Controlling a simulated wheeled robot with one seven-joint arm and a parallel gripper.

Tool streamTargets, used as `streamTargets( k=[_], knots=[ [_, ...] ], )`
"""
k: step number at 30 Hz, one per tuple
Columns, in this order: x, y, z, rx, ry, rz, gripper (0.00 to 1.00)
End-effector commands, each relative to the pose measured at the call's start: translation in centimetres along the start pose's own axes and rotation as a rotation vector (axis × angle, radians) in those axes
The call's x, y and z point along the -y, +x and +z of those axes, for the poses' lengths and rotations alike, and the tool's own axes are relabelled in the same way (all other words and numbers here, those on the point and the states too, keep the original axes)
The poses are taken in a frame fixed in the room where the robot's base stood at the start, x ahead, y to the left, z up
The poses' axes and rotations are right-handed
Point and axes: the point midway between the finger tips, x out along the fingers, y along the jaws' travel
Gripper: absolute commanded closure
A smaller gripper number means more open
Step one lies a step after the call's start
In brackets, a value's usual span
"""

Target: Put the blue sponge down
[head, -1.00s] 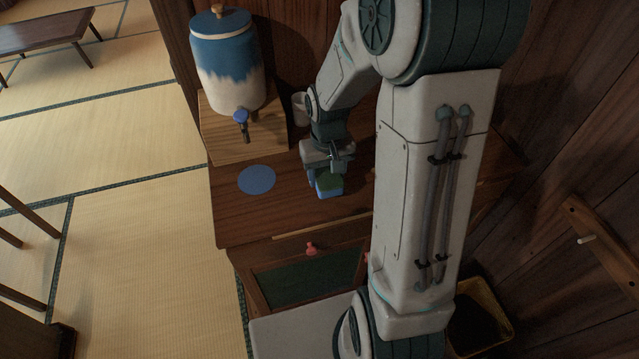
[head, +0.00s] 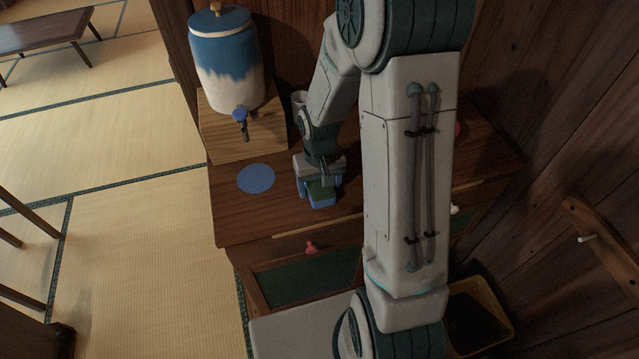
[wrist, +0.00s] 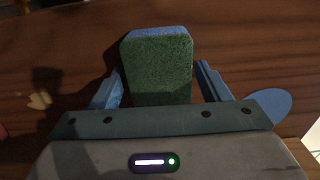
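The blue sponge (head: 321,193), with a green face and blue sides, is at the front part of the wooden cabinet top (head: 232,218). In the wrist view the sponge (wrist: 157,70) stands between the two blue fingers of my gripper (wrist: 160,88), with a gap showing on each side. My gripper (head: 319,187) is open around the sponge and points down at the cabinet top. The sponge looks to rest on the wood, though its underside is hidden. A flat blue disc (head: 256,179) lies to its left, apart from it, and also shows in the wrist view (wrist: 268,105).
A blue and white dispenser (head: 227,62) with a tap stands on a wooden block (head: 222,143) at the back left. A yellow bin (head: 488,312) stands on the floor at right. Bare wood surrounds the disc.

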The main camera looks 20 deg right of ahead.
Motion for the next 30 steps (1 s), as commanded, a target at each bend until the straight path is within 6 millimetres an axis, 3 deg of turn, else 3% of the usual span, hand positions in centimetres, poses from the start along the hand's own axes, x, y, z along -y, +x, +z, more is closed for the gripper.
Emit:
streamTargets(
  k=[13,24,30],
  knots=[
    [0.0,-1.0,-0.1,-0.004,0.000,0.000,0.25],
    [0.0,-8.3,-0.2,-0.008,0.001,0.000,0.25],
    [0.0,-11.3,-0.1,-0.004,0.000,0.001,0.25]
  ],
)
